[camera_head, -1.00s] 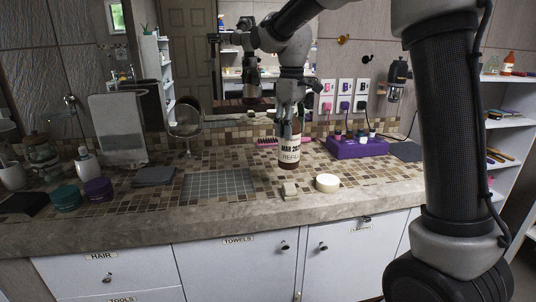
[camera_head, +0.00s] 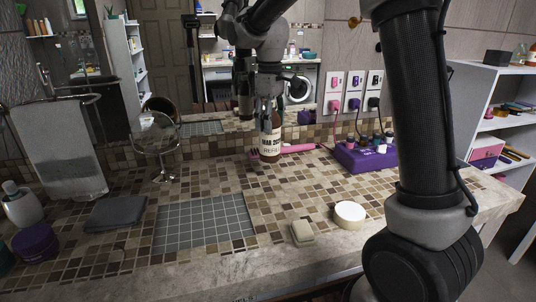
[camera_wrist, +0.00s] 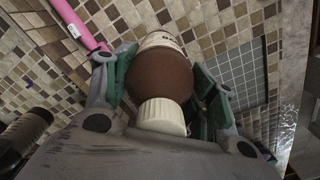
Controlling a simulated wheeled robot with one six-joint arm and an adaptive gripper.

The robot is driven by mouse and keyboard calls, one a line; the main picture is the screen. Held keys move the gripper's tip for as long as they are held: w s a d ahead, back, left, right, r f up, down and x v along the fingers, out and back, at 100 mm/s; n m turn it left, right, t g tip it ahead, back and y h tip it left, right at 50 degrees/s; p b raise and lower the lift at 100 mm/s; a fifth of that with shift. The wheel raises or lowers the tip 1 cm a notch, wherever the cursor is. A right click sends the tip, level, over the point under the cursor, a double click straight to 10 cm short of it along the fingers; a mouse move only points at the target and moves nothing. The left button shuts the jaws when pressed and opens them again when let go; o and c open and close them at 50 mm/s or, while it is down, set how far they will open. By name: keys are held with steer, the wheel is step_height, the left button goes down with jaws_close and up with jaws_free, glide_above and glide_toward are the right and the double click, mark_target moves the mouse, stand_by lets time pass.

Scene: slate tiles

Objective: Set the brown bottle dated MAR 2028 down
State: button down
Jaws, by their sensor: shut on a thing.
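The brown bottle (camera_head: 269,141) has a pale label whose print reads roughly MAR 2028 above REFILL. It is upright in my gripper (camera_head: 268,107), over the tiled counter (camera_head: 300,195). In the wrist view the gripper (camera_wrist: 165,85) has its green-padded fingers on both sides of the brown bottle (camera_wrist: 160,75), near its white ribbed cap (camera_wrist: 163,117). I cannot tell whether the bottle's base touches the counter. The grey grid mat (camera_head: 204,222) lies in front and to the left of the bottle.
A pink brush (camera_head: 298,148) lies just behind the bottle. A purple box (camera_head: 366,155) with several small bottles is to the right. A beige block (camera_head: 302,232) and a round cream tub (camera_head: 349,213) are near the front. A round mirror (camera_head: 156,136) and grey cloth (camera_head: 116,212) are left.

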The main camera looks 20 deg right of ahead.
mark_target(270, 142)
steer(key=shift+f, duration=3.45)
steer(key=c, duration=0.5)
jaws_free()
steer(key=shift+f, duration=0.15)
